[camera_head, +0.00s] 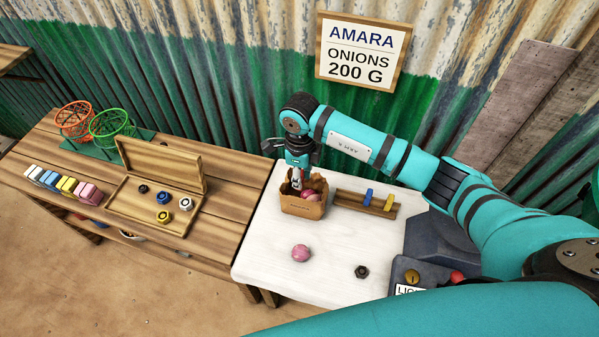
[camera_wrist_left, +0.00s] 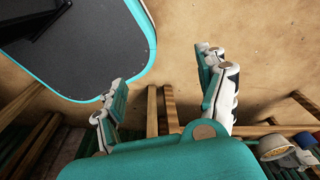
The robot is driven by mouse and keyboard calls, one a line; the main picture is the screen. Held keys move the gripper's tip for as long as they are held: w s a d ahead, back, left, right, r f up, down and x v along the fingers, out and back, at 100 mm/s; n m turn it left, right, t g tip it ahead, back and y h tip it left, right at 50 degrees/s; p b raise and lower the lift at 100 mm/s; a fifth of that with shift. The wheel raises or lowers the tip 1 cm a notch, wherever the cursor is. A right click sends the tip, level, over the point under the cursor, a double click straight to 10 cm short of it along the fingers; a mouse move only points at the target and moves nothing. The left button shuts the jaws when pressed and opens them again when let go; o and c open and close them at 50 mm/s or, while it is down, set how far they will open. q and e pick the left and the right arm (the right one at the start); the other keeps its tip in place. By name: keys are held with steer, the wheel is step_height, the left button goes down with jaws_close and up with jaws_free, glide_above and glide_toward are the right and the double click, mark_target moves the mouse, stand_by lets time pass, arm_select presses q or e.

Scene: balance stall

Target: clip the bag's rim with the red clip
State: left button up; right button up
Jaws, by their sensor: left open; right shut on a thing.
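The bag (camera_head: 302,207) is a small brown paper bag, open at the top, standing upright on the white table. Pink onions (camera_head: 311,195) show inside it. My right gripper (camera_head: 297,184) points down at the bag's rim from above. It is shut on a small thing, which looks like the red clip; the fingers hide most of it. I cannot tell whether the clip touches the rim. No red clip shows on the wooden rack (camera_head: 343,196), which carries a blue clip (camera_head: 368,197) and a yellow clip (camera_head: 389,202). My left gripper (camera_wrist_left: 160,68) is open and empty in the left wrist view.
A loose pink onion (camera_head: 300,253) and a dark weight (camera_head: 361,271) lie on the white table (camera_head: 262,255). A grey scale (camera_head: 432,240) stands right. The wooden table at left holds an open weight box (camera_head: 128,208), colored blocks (camera_head: 66,184) and wire baskets (camera_head: 110,122).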

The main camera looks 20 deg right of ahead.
steer(key=shift+f, duration=0.35)
steer(key=shift+f+b, duration=0.85)
steer(key=shift+f, duration=0.25)
steer(key=shift+f+b, duration=0.35)
steer(key=shift+f, duration=0.25)
step_height(320, 180, down, 4)
steer(key=b, duration=0.3)
steer(key=shift+r, duration=0.2)
arm_select(q)
step_height(320, 180, down, 7)
steer(key=b, duration=0.1)
steer(key=shift+s, duration=0.45)
arm_select(e)
steer(key=shift+f, duration=0.65)
arm_select(q)
steer(key=shift+s, duration=0.1)
arm_select(e)
steer(key=o, duration=0.9)
steer(key=shift+c, duration=0.2)
